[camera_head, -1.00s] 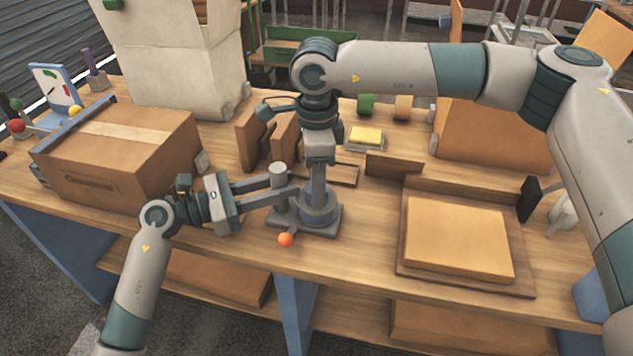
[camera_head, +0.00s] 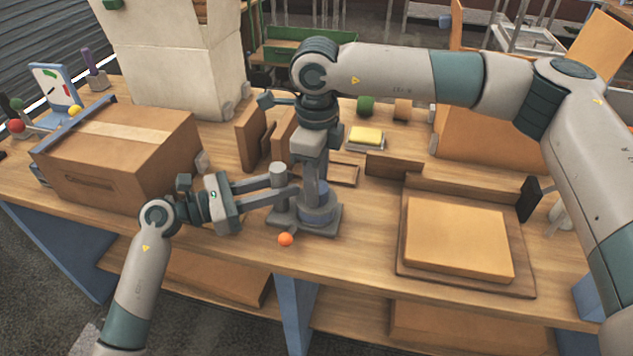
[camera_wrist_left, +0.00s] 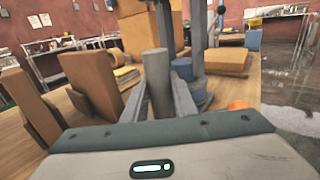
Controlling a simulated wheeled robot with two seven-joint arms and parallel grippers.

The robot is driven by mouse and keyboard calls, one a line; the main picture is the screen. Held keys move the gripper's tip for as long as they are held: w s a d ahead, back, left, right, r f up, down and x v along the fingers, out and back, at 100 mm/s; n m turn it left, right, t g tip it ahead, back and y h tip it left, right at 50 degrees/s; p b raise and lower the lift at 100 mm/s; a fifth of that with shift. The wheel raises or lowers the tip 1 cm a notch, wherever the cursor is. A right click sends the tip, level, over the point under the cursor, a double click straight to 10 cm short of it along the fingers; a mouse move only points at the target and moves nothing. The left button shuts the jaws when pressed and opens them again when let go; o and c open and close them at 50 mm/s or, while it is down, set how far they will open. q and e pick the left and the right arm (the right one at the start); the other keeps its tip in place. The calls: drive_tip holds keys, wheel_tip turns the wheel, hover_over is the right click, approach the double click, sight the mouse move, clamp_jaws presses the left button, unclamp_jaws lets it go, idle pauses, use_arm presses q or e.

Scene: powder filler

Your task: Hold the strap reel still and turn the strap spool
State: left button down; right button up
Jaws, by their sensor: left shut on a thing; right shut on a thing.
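The strap reel has a grey base (camera_head: 327,226), a grey upright post (camera_head: 278,174) and a blue strap spool (camera_head: 318,215), and it stands on the workbench. My left gripper (camera_head: 281,188) comes in from the left and is shut on the grey post. In the left wrist view the post (camera_wrist_left: 157,78) stands upright between the fingers, with the blue spool (camera_wrist_left: 196,90) just to its right. My right gripper (camera_head: 316,192) points down from above and is shut on the top of the spool. Its fingertips are partly hidden.
An orange ball (camera_head: 285,239) sits at the front of the reel. A large cardboard box (camera_head: 120,155) is to the left. A tray with a flat tan block (camera_head: 458,238) is to the right. Brown upright boards (camera_head: 252,135) stand behind the reel.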

drive_tip(key=shift+m, duration=1.3)
drive_tip(key=o, duration=1)
drive_tip(key=shift+o, duration=0.2)
drive_tip(key=shift+r, duration=0.1)
wheel_tip(320, 180, up, 12)
use_arm(q)
drive_tip(key=c, duration=1.4)
unclamp_jaws()
